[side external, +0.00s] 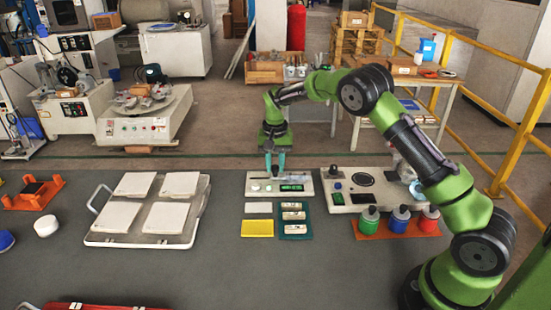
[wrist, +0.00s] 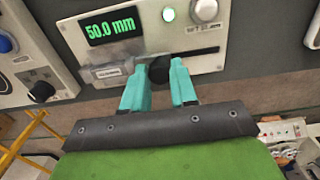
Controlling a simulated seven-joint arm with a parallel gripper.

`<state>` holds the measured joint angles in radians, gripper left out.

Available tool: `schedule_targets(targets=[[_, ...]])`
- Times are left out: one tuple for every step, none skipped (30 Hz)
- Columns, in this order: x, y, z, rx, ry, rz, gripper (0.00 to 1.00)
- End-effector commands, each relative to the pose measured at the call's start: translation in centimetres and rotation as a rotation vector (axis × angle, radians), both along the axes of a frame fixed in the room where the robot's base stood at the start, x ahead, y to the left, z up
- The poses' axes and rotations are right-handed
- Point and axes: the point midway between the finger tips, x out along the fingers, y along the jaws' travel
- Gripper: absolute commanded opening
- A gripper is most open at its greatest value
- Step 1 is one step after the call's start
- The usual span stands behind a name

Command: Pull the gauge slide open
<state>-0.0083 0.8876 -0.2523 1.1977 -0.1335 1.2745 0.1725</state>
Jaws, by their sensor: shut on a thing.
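The gauge (side external: 262,187) is a pale flat unit on the dark bench, near the back edge, with a green-lit display. In the wrist view the gauge panel (wrist: 205,60) fills the top middle, and its display (wrist: 110,27) reads 50.0 mm. The slide's round black knob (wrist: 158,69) sits between the teal fingers of my gripper (wrist: 159,76), which is shut on it. In the side view my gripper (side external: 275,166) reaches down onto the gauge and hides the knob.
A second panel unit (side external: 345,198) stands close to the right of the gauge, with several coloured bottles (side external: 400,218) in front. A yellow pad (side external: 257,228) and a green tray (side external: 294,236) lie nearer. A tray of white tiles (side external: 140,238) is at left.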

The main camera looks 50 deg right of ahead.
Motion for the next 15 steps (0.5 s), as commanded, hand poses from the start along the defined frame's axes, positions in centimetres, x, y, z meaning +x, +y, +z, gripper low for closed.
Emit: schedule_targets(targets=[[0.0, 0.0, 0.02, 0.0, 0.0, 0.0, 0.05], [0.01, 0.01, 0.02, 0.0, 0.0, 0.0, 0.05], [0.0, 0.0, 0.02, 0.0, 0.0, 0.0, 0.05], [0.01, 0.01, 0.03, 0.0, 0.0, 0.0, 0.05], [0.01, 0.01, 0.03, 0.0, 0.0, 0.0, 0.05], [0.01, 0.01, 0.03, 0.0, 0.0, 0.0, 0.05], [0.02, 0.02, 0.03, 0.0, 0.0, 0.0, 0.05], [0.05, 0.05, 0.03, 0.0, 0.0, 0.0, 0.05], [0.11, 0.1, 0.03, -0.001, -0.001, 0.001, 0.05], [0.16, 0.16, 0.03, 0.0, -0.001, 0.001, 0.05], [0.23, 0.22, 0.03, 0.0, -0.001, 0.001, 0.05], [0.35, 0.33, 0.03, 0.0, -0.001, 0.001, 0.05], [0.44, 0.42, 0.03, 0.0, -0.001, 0.001, 0.05], [0.54, 0.53, 0.03, 0.0, -0.001, 0.001, 0.05], [0.68, 0.66, 0.02, 0.001, -0.001, 0.001, 0.05]])
